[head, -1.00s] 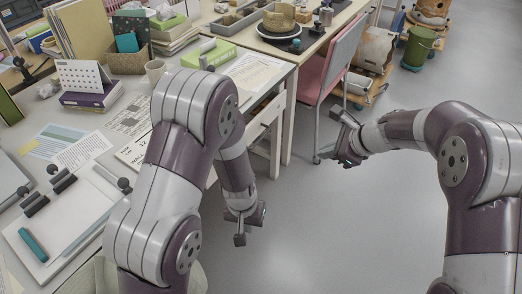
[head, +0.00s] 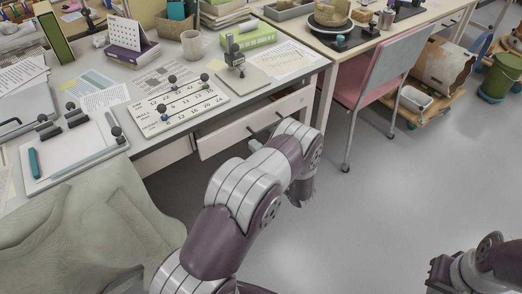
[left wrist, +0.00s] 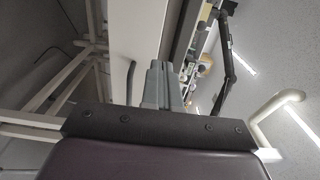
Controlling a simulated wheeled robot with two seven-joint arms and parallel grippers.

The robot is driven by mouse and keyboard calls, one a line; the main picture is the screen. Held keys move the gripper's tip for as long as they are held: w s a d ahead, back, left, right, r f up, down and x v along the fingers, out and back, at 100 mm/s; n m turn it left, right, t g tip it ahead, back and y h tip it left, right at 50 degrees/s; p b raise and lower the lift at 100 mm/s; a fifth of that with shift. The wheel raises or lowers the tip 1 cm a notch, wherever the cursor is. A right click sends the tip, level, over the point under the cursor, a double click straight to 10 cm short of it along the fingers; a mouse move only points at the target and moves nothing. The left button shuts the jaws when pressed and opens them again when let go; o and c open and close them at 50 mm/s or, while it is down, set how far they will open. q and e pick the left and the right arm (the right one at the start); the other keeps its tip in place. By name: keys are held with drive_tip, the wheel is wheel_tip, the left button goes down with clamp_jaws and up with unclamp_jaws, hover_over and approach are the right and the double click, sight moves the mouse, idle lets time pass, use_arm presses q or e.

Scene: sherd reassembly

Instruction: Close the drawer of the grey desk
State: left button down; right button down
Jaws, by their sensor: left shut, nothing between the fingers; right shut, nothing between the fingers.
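The grey desk (head: 225,98) fills the left and middle of the head view. Its drawer (head: 222,138) is pulled out partway, with a strip of the inside showing behind the white front. A dark bar handle (head: 262,131) is on the front, partly covered by my left arm. My left gripper (head: 300,200) points down in front of the drawer's right part. In the left wrist view its grey fingers (left wrist: 160,78) are shut and empty, beside the dark curved handle (left wrist: 130,80) and a pale panel; contact cannot be told. My right gripper (head: 438,272) is shut and empty at lower right, away from the desk.
A pink and grey chair (head: 380,75) stands right of the desk, close to its corner. A greenish-grey draped chair (head: 90,230) is at lower left.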

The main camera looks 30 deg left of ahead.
sight(233, 126)
use_arm(q)
drive_tip(key=b+x, duration=0.1)
drive_tip(key=x, duration=0.8)
drive_tip(key=shift+a, duration=0.3)
drive_tip(key=b+x, duration=0.1)
drive_tip(key=x, duration=0.3)
drive_tip(key=shift+a+f+b, duration=0.1)
drive_tip(key=shift+f+b, duration=0.05)
drive_tip(key=shift+b, duration=0.2)
drive_tip(key=shift+w+a, duration=0.15)
drive_tip(key=shift+a, duration=0.15)
drive_tip(key=shift+r, duration=0.45)
